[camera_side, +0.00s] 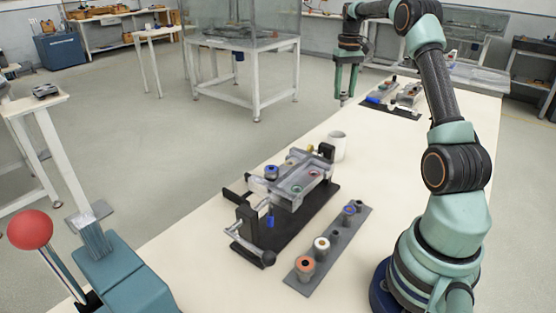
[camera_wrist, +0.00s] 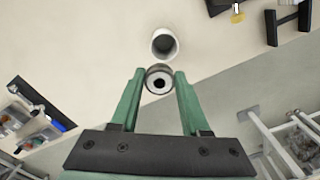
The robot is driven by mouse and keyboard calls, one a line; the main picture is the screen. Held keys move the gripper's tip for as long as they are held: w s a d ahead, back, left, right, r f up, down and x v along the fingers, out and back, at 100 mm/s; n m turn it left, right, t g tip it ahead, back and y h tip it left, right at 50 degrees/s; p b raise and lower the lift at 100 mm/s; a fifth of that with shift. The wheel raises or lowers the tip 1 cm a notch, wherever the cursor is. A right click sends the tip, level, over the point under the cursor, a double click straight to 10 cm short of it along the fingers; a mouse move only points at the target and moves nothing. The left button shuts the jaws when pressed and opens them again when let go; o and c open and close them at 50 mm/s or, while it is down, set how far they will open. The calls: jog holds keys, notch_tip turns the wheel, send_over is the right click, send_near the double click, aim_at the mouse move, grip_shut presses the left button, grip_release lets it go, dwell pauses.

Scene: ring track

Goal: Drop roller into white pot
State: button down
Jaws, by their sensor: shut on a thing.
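My gripper (camera_wrist: 159,86) is shut on the roller (camera_wrist: 158,79), a round metallic piece with a pale face and a dark centre, held between the green fingertips. In the side view my gripper (camera_side: 345,98) hangs pointing down, well above the table near its far left edge; the roller is too small there to make out clearly. The white pot (camera_side: 337,146) stands upright on the table, behind the clear fixture. In the wrist view the pot (camera_wrist: 165,44) shows its open mouth just beyond the roller, apart from it. The pot's inside looks dark and its bottom is unclear.
A clear-topped fixture (camera_side: 301,180) on a black base has a crank handle in front. A grey strip (camera_side: 328,250) with several rollers lies right of it. Another dark board (camera_side: 391,109) with parts lies farther back. Bare table surrounds the pot's right side.

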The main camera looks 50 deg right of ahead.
jog(key=shift+d+f, duration=0.35)
jog(key=shift+f, duration=2.9)
jog(key=shift+c, duration=1.5)
grip_release()
notch_tip(320, 180, up, 12)
jog(key=shift+r, duration=0.1)
jog(key=shift+a, duration=0.1)
